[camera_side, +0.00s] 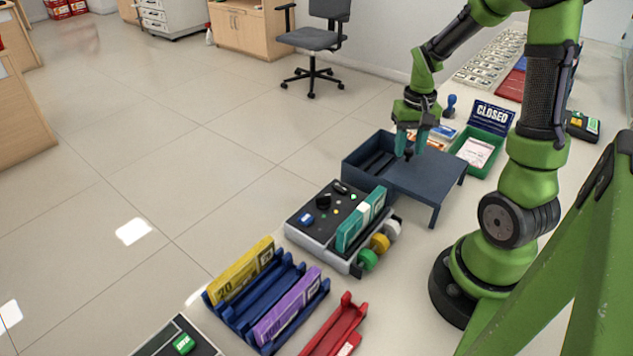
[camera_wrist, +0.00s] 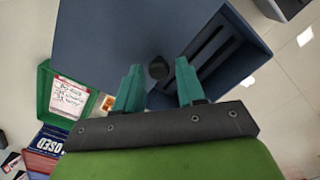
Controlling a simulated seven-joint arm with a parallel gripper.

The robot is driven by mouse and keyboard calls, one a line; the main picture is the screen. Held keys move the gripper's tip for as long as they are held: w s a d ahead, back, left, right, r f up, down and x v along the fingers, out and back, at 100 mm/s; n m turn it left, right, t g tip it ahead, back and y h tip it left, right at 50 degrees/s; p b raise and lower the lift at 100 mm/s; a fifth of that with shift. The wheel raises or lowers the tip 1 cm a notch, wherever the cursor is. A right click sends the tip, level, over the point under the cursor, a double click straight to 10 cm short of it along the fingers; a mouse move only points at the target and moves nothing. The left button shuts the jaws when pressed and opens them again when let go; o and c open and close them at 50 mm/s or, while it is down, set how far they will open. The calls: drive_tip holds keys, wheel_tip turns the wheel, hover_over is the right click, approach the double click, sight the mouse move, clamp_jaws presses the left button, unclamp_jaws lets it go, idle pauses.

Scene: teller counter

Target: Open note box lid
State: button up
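The dark blue note box (camera_side: 353,172) stands on the counter in the middle of the side view. Its flat lid (camera_side: 428,178) lies to the right, leaving the slotted interior uncovered at the left; the wrist view shows these dark slots (camera_wrist: 214,58) too. The lid carries a small black knob (camera_wrist: 158,68). My gripper (camera_side: 411,150) is above the lid, fingers pointing down. In the wrist view its teal fingers (camera_wrist: 159,72) are apart, one on each side of the knob, with visible gaps. It holds nothing. Exact fingertip height over the lid is unclear.
A green tray (camera_side: 490,163) and a CLOSED sign (camera_side: 491,115) stand right of the box. A dark device with a teal note bundle (camera_side: 361,219) is in front. A blue rack (camera_side: 262,318) and a red rack (camera_side: 335,325) are nearer the camera.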

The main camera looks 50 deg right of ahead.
drive_tip(key=shift+o, duration=0.7)
wheel_tip(320, 180, up, 17)
drive_tip(key=shift+f, duration=0.1)
drive_tip(key=s+a+f+n+t+y, duration=0.1)
drive_tip(key=a+n+t, duration=0.4)
drive_tip(key=a, duration=1.8)
drive_tip(key=shift+s+f+t+y, duration=0.25)
drive_tip(key=shift+s+t+y, duration=0.2)
drive_tip(key=shift+t, duration=0.65)
